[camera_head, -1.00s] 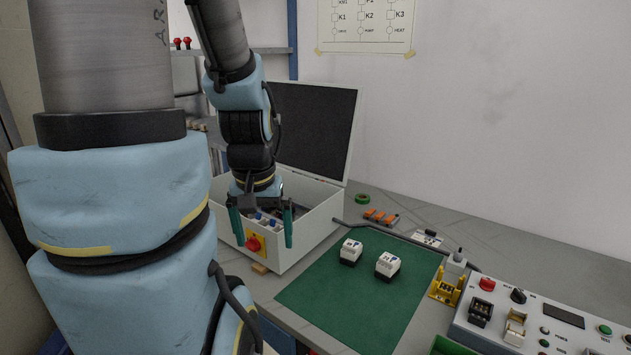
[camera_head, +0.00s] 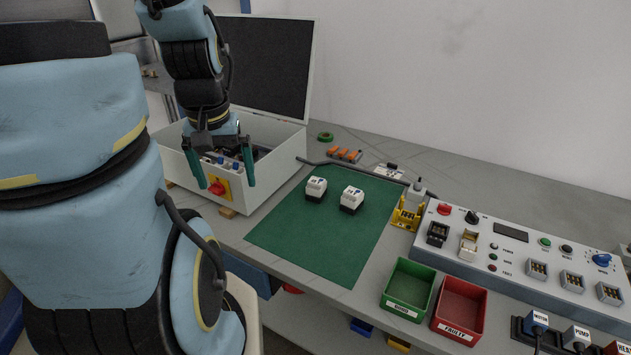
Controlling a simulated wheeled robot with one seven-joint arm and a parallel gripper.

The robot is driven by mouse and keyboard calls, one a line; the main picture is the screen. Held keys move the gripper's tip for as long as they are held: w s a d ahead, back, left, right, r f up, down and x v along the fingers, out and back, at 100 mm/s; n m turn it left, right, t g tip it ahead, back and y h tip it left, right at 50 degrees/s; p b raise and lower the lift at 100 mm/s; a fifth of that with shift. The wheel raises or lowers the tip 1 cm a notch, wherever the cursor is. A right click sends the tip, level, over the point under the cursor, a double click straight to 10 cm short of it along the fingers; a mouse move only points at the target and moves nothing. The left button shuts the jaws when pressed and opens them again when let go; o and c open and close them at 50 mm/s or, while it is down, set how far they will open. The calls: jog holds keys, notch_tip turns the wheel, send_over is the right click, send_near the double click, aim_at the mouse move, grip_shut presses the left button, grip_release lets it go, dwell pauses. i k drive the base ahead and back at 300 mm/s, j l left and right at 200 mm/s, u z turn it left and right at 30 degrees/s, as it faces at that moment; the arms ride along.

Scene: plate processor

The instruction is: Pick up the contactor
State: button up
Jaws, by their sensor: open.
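Two small white block-shaped devices with dark bases, which look like contactors, stand apart on the green mat (camera_head: 325,250). The left contactor (camera_head: 316,189) is near the mat's upper left edge and the right contactor (camera_head: 352,200) is just right of it. My gripper (camera_head: 221,178) points down with its green fingers spread wide and nothing visible between them. It is over the front of the open white box (camera_head: 272,165), left of both contactors and apart from them.
The box has a raised dark lid (camera_head: 268,65) and a red knob on yellow (camera_head: 217,187). A yellow fixture (camera_head: 407,214), a test panel (camera_head: 520,248), a green bin (camera_head: 408,288) and a red bin (camera_head: 459,308) stand right of the mat. Much of the mat is bare.

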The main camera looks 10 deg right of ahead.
aim_at(352, 199)
jog(key=l+u, duration=0.25)
jog(key=k+l+u, duration=0.2)
jog(key=l, duration=0.2)
jog(key=k+l+u, duration=0.1)
jog(key=l+u, duration=0.15)
